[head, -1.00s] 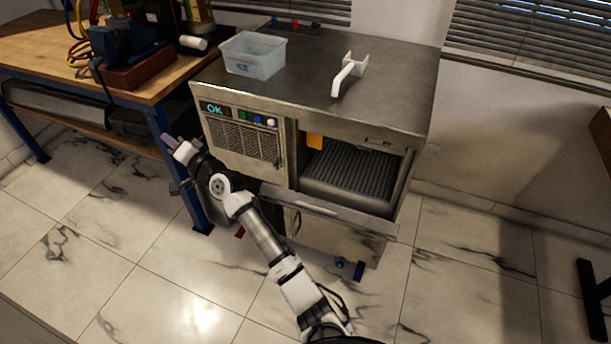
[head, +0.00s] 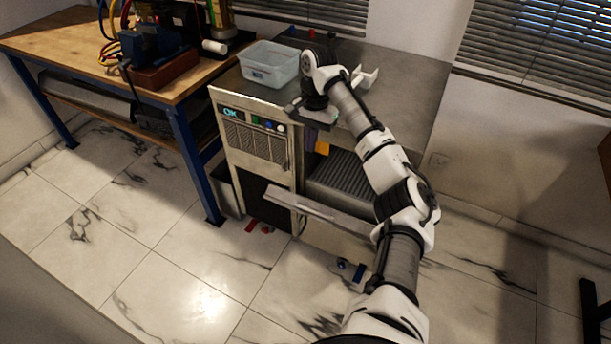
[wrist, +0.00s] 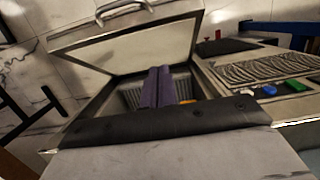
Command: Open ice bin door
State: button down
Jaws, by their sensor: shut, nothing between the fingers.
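The ice bin door (head: 330,210) is a flat metal panel on the front of the steel ice machine (head: 415,105). It is swung down and out, below an open bay with a dark ribbed interior (head: 345,178). In the wrist view the door's inner face (wrist: 140,48) and a bar handle (wrist: 125,12) show beyond the bay. My gripper (head: 311,140) has purple fingers, shut together and empty, near the top front of the bay. They also show in the wrist view (wrist: 158,88), over the ribbed interior. My arm hides part of the bay's right side.
A clear tub (head: 270,66) and a white scoop-like piece (head: 368,78) sit on the machine's top. An orange item (head: 322,147) is at the bay's upper left. A wooden workbench (head: 60,38) stands at left. Small red and blue items lie on the floor. Floor at left is clear.

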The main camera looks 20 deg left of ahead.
jog(key=s+f, duration=0.1)
jog(key=f, duration=0.2)
jog(key=s+f, duration=0.1)
jog(key=f, duration=0.3)
jog(key=s+f, duration=0.2)
jog(key=f, duration=0.2)
jog(key=shift+f, duration=0.15)
jog(key=shift+s+a+f, duration=0.1)
jog(key=shift+s+f, duration=0.3)
jog(key=shift+s, duration=0.1)
jog(key=shift+s+a+f, duration=0.1)
jog(key=shift+s, duration=0.05)
